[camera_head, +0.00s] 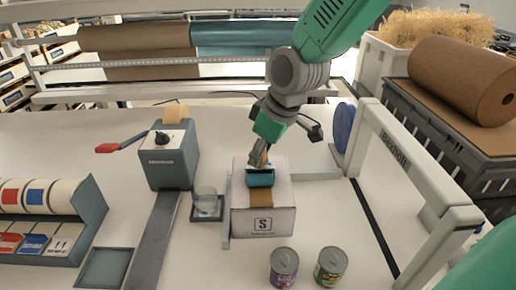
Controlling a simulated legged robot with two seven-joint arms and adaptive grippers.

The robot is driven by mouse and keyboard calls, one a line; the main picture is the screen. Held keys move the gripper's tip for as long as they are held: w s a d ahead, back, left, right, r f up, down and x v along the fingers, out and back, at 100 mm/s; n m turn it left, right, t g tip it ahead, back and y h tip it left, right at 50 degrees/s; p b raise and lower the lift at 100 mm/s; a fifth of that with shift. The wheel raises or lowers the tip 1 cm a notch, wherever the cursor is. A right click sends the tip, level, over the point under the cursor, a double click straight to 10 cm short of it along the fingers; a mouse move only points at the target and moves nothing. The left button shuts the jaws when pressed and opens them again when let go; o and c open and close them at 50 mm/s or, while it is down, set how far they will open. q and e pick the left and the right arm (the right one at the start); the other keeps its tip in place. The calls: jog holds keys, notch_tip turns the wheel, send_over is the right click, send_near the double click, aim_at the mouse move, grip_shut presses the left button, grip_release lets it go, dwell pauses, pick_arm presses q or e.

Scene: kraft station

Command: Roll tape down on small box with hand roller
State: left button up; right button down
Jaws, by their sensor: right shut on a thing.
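The small white box (265,222) stands on the table near the middle of the head view, with an "S" mark on its front. A strip of brown tape (261,194) runs over its top and down onto the front face. The hand roller (260,179) has a blue-teal cylinder lying across the tape on the box top. My right gripper (259,158) is above the box, shut on the roller's handle, which it mostly hides. Whether the roller presses on the tape is hard to tell. My left gripper is not in view.
A tape dispenser (170,160) with a red-tipped lever and a glass (207,201) stand left of the box. Two cans (284,268) are in front. A grey frame (415,175) stands at right; a label rack (50,225) is far left.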

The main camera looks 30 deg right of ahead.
jog(key=shift+s+a, duration=0.5)
jog(key=shift+s, duration=0.35)
jog(key=shift+s+a+f, duration=0.1)
jog(key=shift+s+a, duration=0.25)
jog(key=shift+s, duration=0.2)
jog(key=shift+s+a, duration=0.35)
jog(key=shift+s, duration=0.2)
jog(key=shift+s+a+p, duration=0.5)
jog(key=shift+s, duration=0.35)
jog(key=shift+w, duration=0.1)
notch_tip(320, 180, up, 6)
jog(key=p, duration=0.5)
